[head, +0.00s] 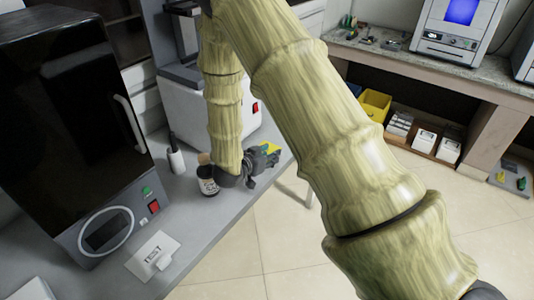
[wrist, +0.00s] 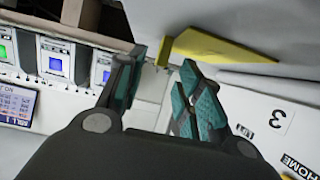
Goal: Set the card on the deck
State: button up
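My gripper (head: 262,163) is at the right edge of the grey bench, beside a white machine; it also shows in the wrist view (wrist: 162,80). Its teal-padded fingers are apart, with nothing clearly between them. A flat yellow piece (wrist: 222,47) lies just beyond the fingertips in the wrist view, and some yellow shows by the gripper in the head view. I cannot tell if it touches the fingers. A white card with dark print (head: 153,256) lies on the bench at the front, with a small white block on it. I cannot tell which surface is the deck.
A black-doored cabinet (head: 65,110) stands at the left of the bench. A dark bottle (head: 208,187) and a white bottle (head: 176,158) stand near my gripper. A white surface marked 3 and HOME (wrist: 265,115) is at right in the wrist view. A yellow bin (head: 375,105) is across the aisle.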

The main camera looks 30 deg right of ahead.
jog(key=shift+x, duration=1.55)
grip_shut()
